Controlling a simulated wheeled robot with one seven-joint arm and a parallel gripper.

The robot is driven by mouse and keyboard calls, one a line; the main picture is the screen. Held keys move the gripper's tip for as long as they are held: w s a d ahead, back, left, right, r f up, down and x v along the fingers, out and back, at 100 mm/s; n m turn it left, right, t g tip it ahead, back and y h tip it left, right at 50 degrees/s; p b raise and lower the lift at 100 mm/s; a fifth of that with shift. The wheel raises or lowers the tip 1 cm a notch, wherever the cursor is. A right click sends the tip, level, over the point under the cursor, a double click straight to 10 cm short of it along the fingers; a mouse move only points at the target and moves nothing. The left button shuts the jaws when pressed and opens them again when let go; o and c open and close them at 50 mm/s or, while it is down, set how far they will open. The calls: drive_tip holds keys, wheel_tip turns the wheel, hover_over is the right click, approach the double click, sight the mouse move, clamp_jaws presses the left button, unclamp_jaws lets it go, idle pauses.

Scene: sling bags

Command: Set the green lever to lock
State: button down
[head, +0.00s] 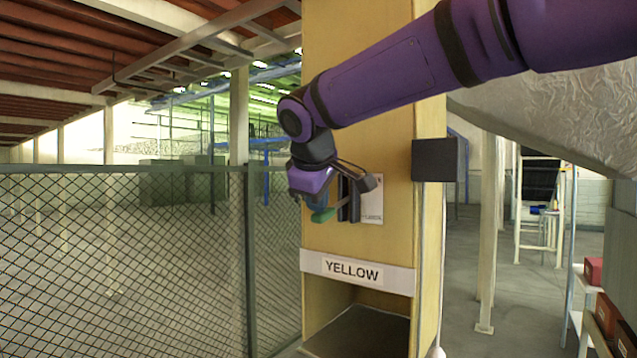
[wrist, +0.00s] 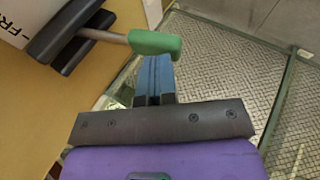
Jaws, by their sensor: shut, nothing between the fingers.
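The green lever handle (head: 322,215) sticks out to the left from a dark mount on a yellow post in the head view. In the wrist view the green handle (wrist: 155,44) sits at the end of a grey rod that comes from a dark bracket (wrist: 75,35). My gripper (wrist: 153,62) is shut and empty, its blue fingers together. In the wrist view its fingertips are right at the green handle, which covers their ends. I cannot tell whether they touch. A white label plate (head: 372,200) is on the post beside the lever, partly hidden by my arm and the bracket.
The yellow post (head: 340,235) has a "YELLOW" sign (head: 352,271) above an open bay. A chain-link fence (head: 130,260) stands to the left. A dark box (head: 440,160) is on the post's right side. Shelves with red boxes (head: 605,310) are at the far right.

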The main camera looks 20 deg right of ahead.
sight(318, 218)
drive_tip(key=shift+w+d+f, duration=0.1)
drive_tip(key=shift+d+f, duration=0.05)
drive_tip(key=shift+f, duration=1.8)
drive_tip(key=shift+f, duration=0.1)
